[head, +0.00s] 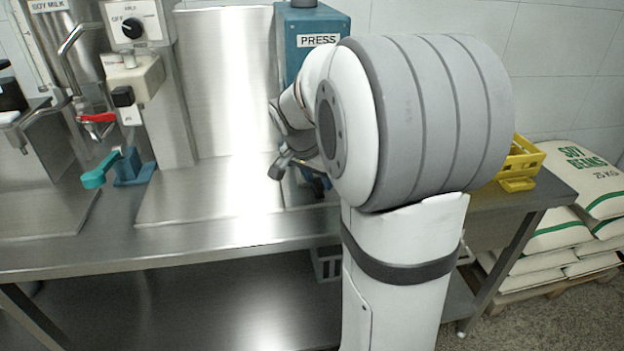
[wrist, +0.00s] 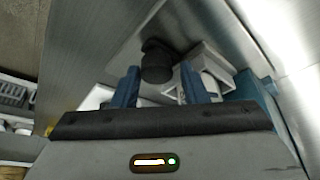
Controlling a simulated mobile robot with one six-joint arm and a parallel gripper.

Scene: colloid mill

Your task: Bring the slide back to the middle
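In the wrist view, a dark rounded knob (wrist: 157,62) stands between the two blue fingers of my gripper (wrist: 160,85). The fingers are apart, one on each side of the knob, with a narrow gap showing at the right. I cannot tell whether the left finger touches it. A pale block-like part (wrist: 212,64) lies just right of the knob; whether it belongs to the slide is unclear. No slide can be clearly made out in the head view, where my arm covers the area in front of the blue press (head: 290,35).
The steel table (head: 230,232) has bare room left of my arm. A teal-handled valve (head: 125,168), a red-handled tap (head: 97,122) and a switch box (head: 135,22) stand at the left. A yellow crate (head: 522,160) and stacked soybean sacks (head: 590,190) are at the right.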

